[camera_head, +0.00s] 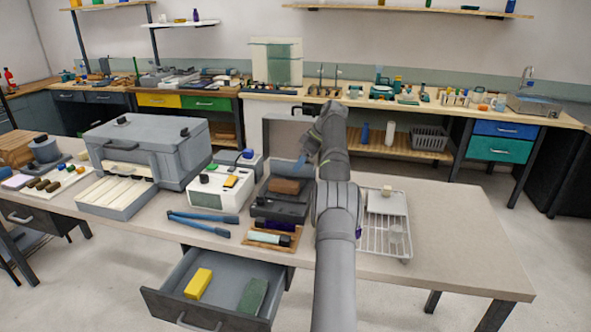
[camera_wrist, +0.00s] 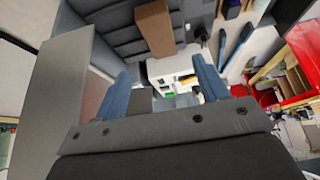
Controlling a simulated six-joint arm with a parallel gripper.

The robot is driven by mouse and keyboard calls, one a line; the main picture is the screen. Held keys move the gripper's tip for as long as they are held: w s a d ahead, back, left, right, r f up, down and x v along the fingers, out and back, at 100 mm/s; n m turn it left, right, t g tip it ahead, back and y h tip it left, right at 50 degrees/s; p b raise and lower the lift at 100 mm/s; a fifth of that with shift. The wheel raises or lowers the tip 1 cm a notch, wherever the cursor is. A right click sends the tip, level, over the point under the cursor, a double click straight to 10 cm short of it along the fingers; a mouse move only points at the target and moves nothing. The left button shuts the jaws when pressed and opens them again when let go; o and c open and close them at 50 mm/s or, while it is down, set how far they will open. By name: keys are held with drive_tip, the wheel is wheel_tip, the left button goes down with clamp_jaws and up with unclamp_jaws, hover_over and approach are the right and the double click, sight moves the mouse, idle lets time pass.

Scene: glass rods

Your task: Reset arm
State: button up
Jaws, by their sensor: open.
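My arm (camera_head: 337,215) rises from the bottom of the head view and bends over the workbench (camera_head: 450,235). My gripper (camera_head: 303,163) is above the dark device with a brown block (camera_head: 286,186) on top. In the wrist view my gripper (camera_wrist: 165,85) shows two blue fingers spread apart, with nothing held between them. The brown block also shows in the wrist view (camera_wrist: 155,28), beyond the fingers. Part of the gripper is hidden by my arm in the head view.
A large grey box (camera_head: 150,145) and a white device (camera_head: 218,190) stand left of my arm. A wire rack (camera_head: 385,238) stands at right. Blue-handled tongs (camera_head: 200,222) lie in front. An open drawer (camera_head: 225,292) holds yellow and green blocks. The bench's right end is clear.

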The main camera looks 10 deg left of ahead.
sight(286, 183)
drive_tip(key=shift+d+r, duration=0.15)
drive_tip(key=shift+r, duration=0.15)
drive_tip(key=x, duration=1.2)
drive_tip(key=shift+r, duration=1.75)
drive_tip(key=shift+f, duration=0.1)
